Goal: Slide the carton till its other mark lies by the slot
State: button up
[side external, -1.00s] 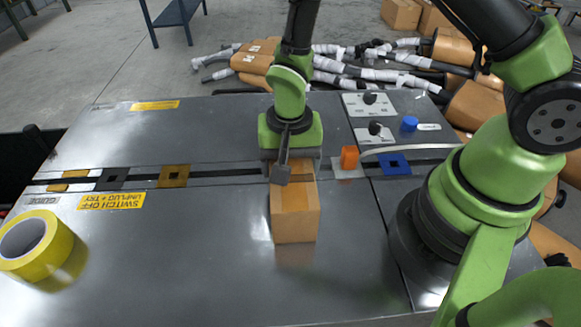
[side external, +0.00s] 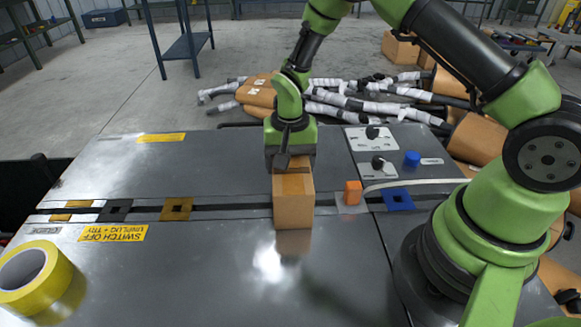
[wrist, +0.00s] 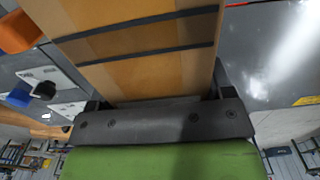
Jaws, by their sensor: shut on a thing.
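The stretch of slot under the carton is hidden.
Gold (side external: 177,208), black (side external: 115,210) and blue (side external: 397,199) square plates lie along the slot. An orange block (side external: 352,192) stands right of the carton. Yellow tape (side external: 35,278) lies front left. Knobs (side external: 373,131) sit back right. The table's near middle is clear.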

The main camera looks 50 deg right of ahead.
jog(key=o, duration=1.1)
notch_tip(320, 180, up, 10)
jog(key=s+r+n+t, duration=0.15)
jog(key=s+r, duration=0.25)
jog(key=r, duration=0.5)
jog(key=s+a+r+n+t+y, duration=0.1)
jog(key=s+r, duration=0.3)
jog(key=s, duration=0.4)
jog(key=s+a+r+n+t+y, duration=0.1)
jog(key=s+r+t, duration=0.3)
jog(key=s, duration=0.4)
jog(key=shift+a+r+n+t, duration=0.35)
jog(key=shift+a+n, duration=0.15)
jog(key=shift+n, duration=0.25)
